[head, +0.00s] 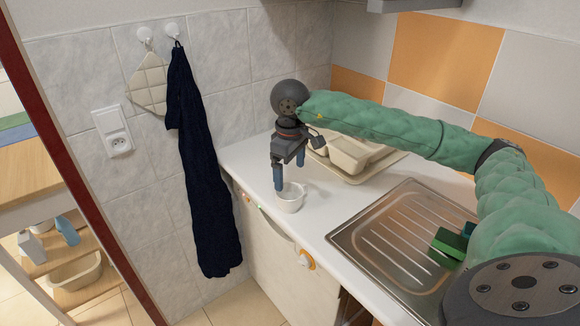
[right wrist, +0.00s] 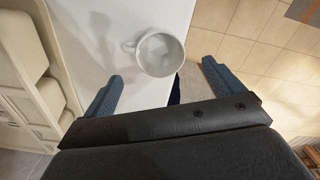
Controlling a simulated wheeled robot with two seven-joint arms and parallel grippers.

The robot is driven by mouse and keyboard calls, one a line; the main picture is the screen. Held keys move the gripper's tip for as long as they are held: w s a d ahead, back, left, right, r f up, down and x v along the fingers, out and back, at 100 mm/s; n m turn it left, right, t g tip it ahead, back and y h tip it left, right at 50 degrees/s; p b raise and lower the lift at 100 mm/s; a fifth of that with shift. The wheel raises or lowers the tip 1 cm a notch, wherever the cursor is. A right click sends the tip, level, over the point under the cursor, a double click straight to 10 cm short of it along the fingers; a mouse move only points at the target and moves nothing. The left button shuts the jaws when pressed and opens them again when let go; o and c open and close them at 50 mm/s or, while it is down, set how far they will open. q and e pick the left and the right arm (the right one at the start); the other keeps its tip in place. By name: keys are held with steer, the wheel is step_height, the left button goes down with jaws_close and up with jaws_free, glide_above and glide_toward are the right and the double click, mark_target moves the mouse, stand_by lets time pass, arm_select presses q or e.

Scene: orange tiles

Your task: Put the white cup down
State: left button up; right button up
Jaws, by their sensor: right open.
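The white cup (head: 290,198) stands upright on the white counter (head: 314,222), close to its front edge. In the right wrist view the cup (right wrist: 160,54) is seen from above, looks empty, and its handle points left. My right gripper (head: 289,172) is just above and around the cup's near side in the head view. In the right wrist view its two blue fingers (right wrist: 158,88) are spread wide, with the cup ahead of the gap between them and apart from both. My left gripper is not in view.
A beige dish rack (head: 350,155) on a tray stands behind the gripper. A metal sink drainer (head: 385,245) with green sponges (head: 448,244) lies to the right. A dark towel (head: 205,165) hangs on the left wall. The counter between cup and drainer is clear.

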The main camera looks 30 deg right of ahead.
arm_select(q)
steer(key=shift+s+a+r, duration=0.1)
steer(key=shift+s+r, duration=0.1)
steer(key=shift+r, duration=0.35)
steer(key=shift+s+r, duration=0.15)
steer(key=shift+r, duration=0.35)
arm_select(e)
steer(key=shift+r, duration=0.95)
